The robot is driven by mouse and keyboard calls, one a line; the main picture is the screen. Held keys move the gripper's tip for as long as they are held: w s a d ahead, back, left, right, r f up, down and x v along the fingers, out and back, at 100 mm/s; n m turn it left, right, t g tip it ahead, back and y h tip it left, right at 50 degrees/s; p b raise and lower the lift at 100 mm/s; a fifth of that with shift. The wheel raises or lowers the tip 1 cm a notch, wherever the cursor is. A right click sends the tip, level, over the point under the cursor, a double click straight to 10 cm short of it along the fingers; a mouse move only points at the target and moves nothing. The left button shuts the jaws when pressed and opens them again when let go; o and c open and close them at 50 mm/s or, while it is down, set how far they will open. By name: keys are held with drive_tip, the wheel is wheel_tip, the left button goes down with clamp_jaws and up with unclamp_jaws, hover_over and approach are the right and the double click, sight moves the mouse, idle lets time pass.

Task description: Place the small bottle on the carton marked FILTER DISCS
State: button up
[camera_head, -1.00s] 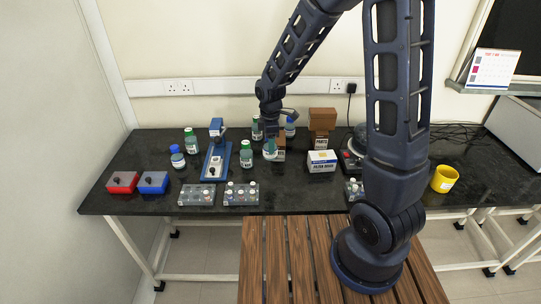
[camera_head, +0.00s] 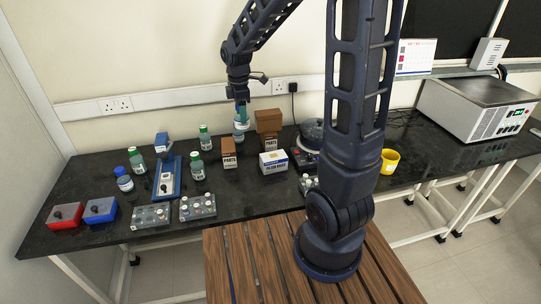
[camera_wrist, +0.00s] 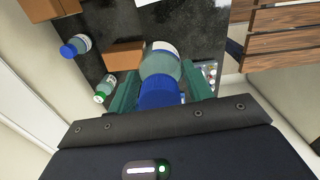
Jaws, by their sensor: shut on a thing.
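My gripper (camera_head: 240,124) is shut on a small bottle with a blue cap (camera_wrist: 158,92) and a pale greenish body (camera_wrist: 163,64). In the head view the held bottle (camera_head: 240,136) hangs upright, just above and left of the brown cartons. The carton marked FILTER DISCS (camera_head: 273,164) is white with a yellow and blue label. It stands on the black bench to the right of and nearer than my gripper, with its top bare. The wrist view shows a small white corner at its top edge; I cannot tell whether it is this carton.
A brown PARTS carton (camera_head: 229,158) stands left of the white carton. Stacked brown cartons (camera_head: 268,121) stand behind it. A yellow cup (camera_head: 389,161) is right of my arm.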

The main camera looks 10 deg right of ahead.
wheel_tip(320, 180, up, 4)
hover_over(274, 156)
drive_tip(key=shift+m, duration=0.3)
wheel_tip(274, 156, down, 20)
drive_tip(key=shift+w, duration=0.15)
drive_tip(key=shift+f, duration=0.1)
drive_tip(key=o, duration=1.1)
